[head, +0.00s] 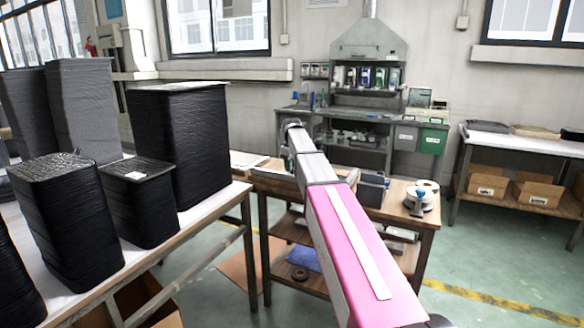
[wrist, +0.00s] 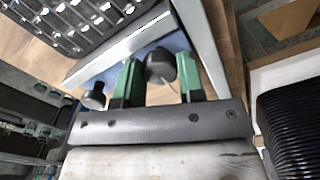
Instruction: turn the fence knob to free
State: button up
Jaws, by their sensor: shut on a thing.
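In the wrist view, a dark round knob (wrist: 159,66) sits between the two green fingers of my gripper (wrist: 160,80), which is shut on it. A pale metal fence bar (wrist: 118,48) runs diagonally just behind the knob. A second, smaller dark knob (wrist: 95,97) stands apart, left of the fingers. No marking for free shows, so I cannot tell which way the knob is set. In the head view my own arm hides the gripper and the knob.
A dark slotted tray panel (wrist: 75,22) lies beyond the fence bar. In the head view, tall black stacks (head: 180,140) stand on the left table (head: 165,240). A wooden workbench (head: 425,205) stands under my arm, with a white tape roll (head: 424,190) at its right.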

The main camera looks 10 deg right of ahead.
jog(key=o, duration=0.9)
notch_tip(320, 180, up, 11)
jog(key=shift+f, duration=0.1)
